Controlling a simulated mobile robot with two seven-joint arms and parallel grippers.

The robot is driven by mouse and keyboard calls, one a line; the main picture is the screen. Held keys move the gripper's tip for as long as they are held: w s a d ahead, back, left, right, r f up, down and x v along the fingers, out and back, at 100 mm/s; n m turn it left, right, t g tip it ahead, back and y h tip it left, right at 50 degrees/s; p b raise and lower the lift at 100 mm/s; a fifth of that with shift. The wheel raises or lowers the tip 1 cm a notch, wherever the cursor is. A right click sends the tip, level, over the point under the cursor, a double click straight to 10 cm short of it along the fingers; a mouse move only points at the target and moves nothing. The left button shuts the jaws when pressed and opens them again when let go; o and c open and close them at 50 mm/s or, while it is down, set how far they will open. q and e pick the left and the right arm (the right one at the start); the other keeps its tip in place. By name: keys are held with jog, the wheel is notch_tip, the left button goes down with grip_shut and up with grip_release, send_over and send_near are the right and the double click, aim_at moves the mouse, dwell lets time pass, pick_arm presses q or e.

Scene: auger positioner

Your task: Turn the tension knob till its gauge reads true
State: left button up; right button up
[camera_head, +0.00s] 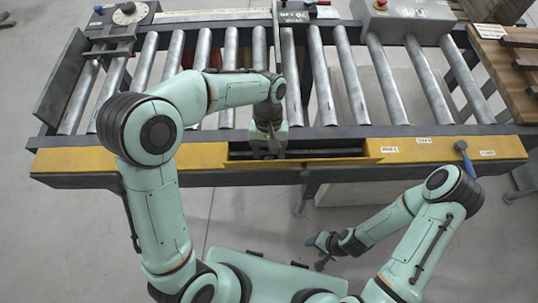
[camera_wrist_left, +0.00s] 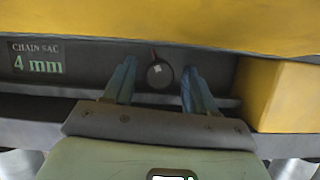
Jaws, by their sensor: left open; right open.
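A small dark round knob (camera_wrist_left: 160,76), with a pale mark on its face, sits in a recess under the yellow rail in the left wrist view. A display (camera_wrist_left: 37,59) to its left reads "CHAIN SAG 4 mm" in green. My left gripper (camera_wrist_left: 159,70) is open, its blue fingers on either side of the knob with a gap visible to each. My right gripper (camera_head: 321,252) is open and empty, low in front of the conveyor.
The roller conveyor (camera_head: 400,82) spans behind the yellow rail (camera_head: 95,160). A dial unit (camera_head: 128,12) is at back left, a grey box with a red button (camera_head: 380,4) at back right. Wooden boards (camera_head: 508,70) lie at far right.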

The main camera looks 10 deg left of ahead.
pick_arm(q)
jog(key=c, duration=1)
jog(key=n, duration=0.2)
jog(key=n+h, duration=0.1)
jog(key=n, duration=0.1)
jog(key=shift+s+a+n+t+h+b, duration=0.1)
jog(key=shift+n+t+h+b, duration=0.2)
jog(key=shift+t+b, duration=0.1)
jog(key=shift+c, duration=0.2)
pick_arm(e)
jog(key=shift+s+f, duration=0.45)
jog(key=shift+f, duration=0.05)
pick_arm(q)
jog(key=o, duration=1)
jog(key=shift+o, duration=0.2)
jog(key=shift+r, duration=0.1)
jog(key=p+v, duration=0.2)
jog(key=v, duration=1.1)
pick_arm(e)
jog(key=w+r, duration=0.3)
pick_arm(q)
jog(key=shift+r, duration=0.1)
